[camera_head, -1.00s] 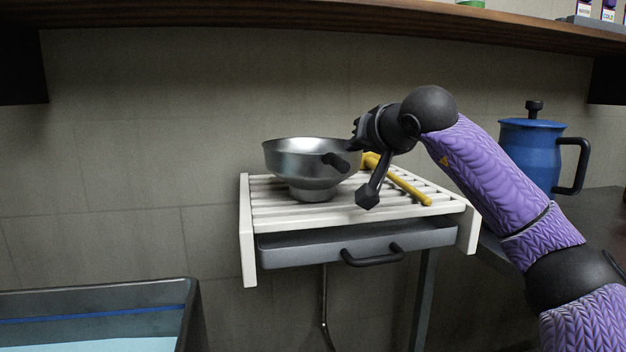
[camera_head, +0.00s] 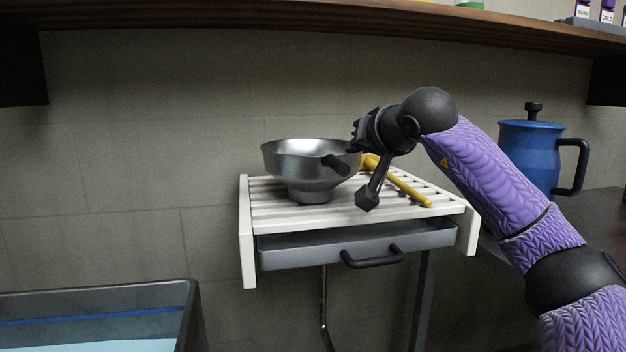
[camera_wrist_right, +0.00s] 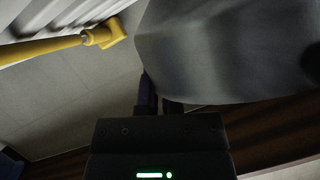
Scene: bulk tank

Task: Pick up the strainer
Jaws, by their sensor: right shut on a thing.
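The strainer (camera_head: 308,165) is a shiny metal bowl with a narrower foot and a short dark handle, upright at the left of the white slatted rack. My right gripper (camera_head: 356,142) is at the right side of its rim and shut on it. In the right wrist view the grey strainer wall (camera_wrist_right: 220,50) fills the upper right, with the dark fingers (camera_wrist_right: 160,105) meeting its lower edge. Whether the foot touches the slats is hard to tell. My left gripper is not in view.
The white rack (camera_head: 350,205) also holds a yellow-handled tool (camera_head: 405,188). Below is a grey drawer tray (camera_head: 300,247) with a black handle. A blue lidded jug (camera_head: 530,155) stands at right, a dark tank (camera_head: 190,315) at lower left, and a wooden shelf (camera_head: 300,22) runs overhead.

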